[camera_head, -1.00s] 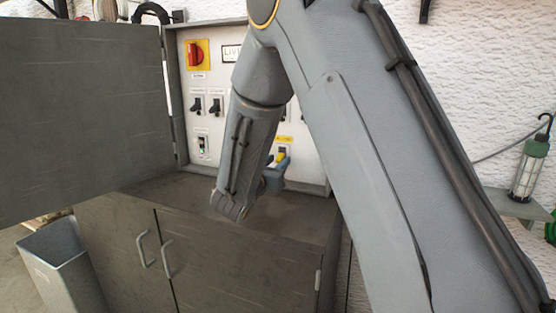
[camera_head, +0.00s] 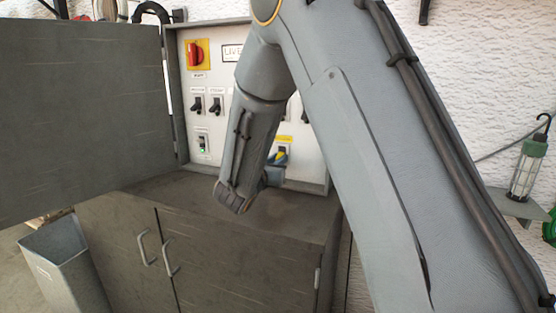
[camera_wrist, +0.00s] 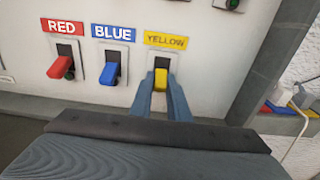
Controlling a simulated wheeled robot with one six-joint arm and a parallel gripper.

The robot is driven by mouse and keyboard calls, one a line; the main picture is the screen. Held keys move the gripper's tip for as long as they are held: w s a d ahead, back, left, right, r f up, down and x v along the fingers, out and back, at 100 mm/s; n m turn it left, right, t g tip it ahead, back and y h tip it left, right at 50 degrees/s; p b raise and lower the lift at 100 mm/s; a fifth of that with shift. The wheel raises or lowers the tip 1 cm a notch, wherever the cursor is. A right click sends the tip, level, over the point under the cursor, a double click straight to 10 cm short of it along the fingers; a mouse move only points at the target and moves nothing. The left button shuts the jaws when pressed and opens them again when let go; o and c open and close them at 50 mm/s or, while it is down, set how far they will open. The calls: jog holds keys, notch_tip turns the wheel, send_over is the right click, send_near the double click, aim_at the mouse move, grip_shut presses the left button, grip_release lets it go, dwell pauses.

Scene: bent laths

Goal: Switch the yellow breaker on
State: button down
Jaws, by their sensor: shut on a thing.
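The yellow breaker has a yellow lever (camera_wrist: 160,79) under a yellow label (camera_wrist: 166,40) on the pale panel. In the wrist view the two blue-grey fingers of my gripper (camera_wrist: 160,86) stand on either side of the lever and are closed on it. The lever points outward and down, much like the levers beside it. In the head view my gripper (camera_head: 274,170) reaches the panel beside my forearm, and the yellow lever (camera_head: 280,156) shows only in part.
A blue lever (camera_wrist: 109,73) and a red lever (camera_wrist: 60,67) sit to the left of the yellow one. The open grey cabinet door (camera_head: 80,105) stands at left. A dark ledge (camera_head: 170,190) lies below the panel. A red rotary switch (camera_head: 195,53) is at upper left.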

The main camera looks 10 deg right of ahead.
aim_at(280, 154)
jog(key=r+g+y+p, duration=0.1)
jog(key=p, duration=0.2)
jog(key=shift+s+r+g+p, duration=0.1)
jog(key=shift+r+g+p, duration=0.2)
jog(key=shift+g+p, duration=0.1)
jog(key=r+g+y+p, duration=0.1)
jog(key=g+y+p, duration=0.1)
jog(key=p, duration=0.4)
jog(key=shift+r+g+p, duration=0.1)
jog(key=shift+g+p, duration=0.2)
jog(key=shift+g, duration=0.1)
jog(key=p, duration=0.2)
jog(key=g+y+p, duration=0.1)
jog(key=p, duration=0.1)
jog(key=shift+w+d+r+g+y, duration=0.1)
jog(key=shift+w+r+g+y, duration=0.1)
jog(key=shift+r+g+y, duration=0.1)
jog(key=shift+w+g+y+p, duration=0.1)
jog(key=shift+g+y+p, duration=0.2)
jog(key=shift+g+p, duration=0.35)
jog(key=shift+p, duration=0.35)
jog(key=c, duration=1.7)
grip_release()
jog(key=shift+b+v, duration=1.25)
jog(key=shift+v, duration=2.65)
